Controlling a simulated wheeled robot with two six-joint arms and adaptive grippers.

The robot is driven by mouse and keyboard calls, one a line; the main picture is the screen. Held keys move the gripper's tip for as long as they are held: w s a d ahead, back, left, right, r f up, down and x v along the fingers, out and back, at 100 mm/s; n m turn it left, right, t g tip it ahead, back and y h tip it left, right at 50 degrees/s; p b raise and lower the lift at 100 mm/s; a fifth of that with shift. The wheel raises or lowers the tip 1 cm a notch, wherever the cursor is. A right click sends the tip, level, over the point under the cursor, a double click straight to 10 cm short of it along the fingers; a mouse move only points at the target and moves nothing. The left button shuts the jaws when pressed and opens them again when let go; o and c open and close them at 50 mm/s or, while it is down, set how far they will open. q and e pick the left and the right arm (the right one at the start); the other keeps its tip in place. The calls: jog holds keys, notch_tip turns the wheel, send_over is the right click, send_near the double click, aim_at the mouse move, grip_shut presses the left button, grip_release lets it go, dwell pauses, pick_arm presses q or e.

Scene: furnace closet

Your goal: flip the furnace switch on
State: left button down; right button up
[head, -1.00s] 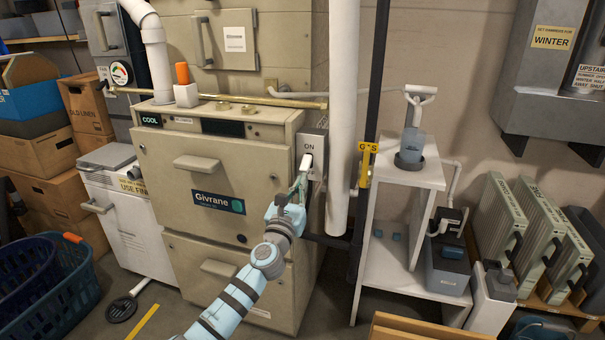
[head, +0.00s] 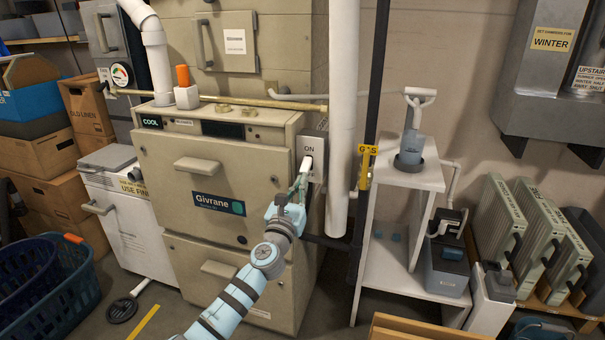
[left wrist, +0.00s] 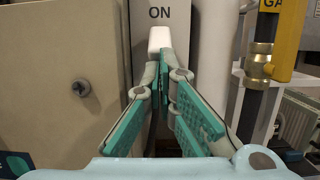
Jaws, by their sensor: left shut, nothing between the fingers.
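The furnace switch is a grey plate (head: 314,149) marked ON, on the right side of the beige furnace (head: 205,165). Its white lever (head: 306,164) sits below the word ON. In the left wrist view the lever (left wrist: 159,40) shows just beyond my fingertips. My left gripper (head: 302,179) is shut and empty, its green-padded fingers pointing up at the lever from just below. In the left wrist view the gripper (left wrist: 163,72) hides the lower part of the plate. I cannot tell whether the fingertips touch the lever. My right gripper is not in view.
A white vertical pipe (head: 343,120) and a dark gas pipe (head: 372,95) with a yellow tag stand just right of the switch. A white shelf stand (head: 400,175) is farther right. A blue basket (head: 65,285) is on the floor at left.

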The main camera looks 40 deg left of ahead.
pick_arm(q)
jog(key=r+p+v, duration=0.1)
jog(key=p+v, duration=0.1)
jog(key=v, duration=0.4)
jog(key=shift+s+d+r, duration=0.2)
jog(key=shift+s, duration=0.35)
dwell(0.6)
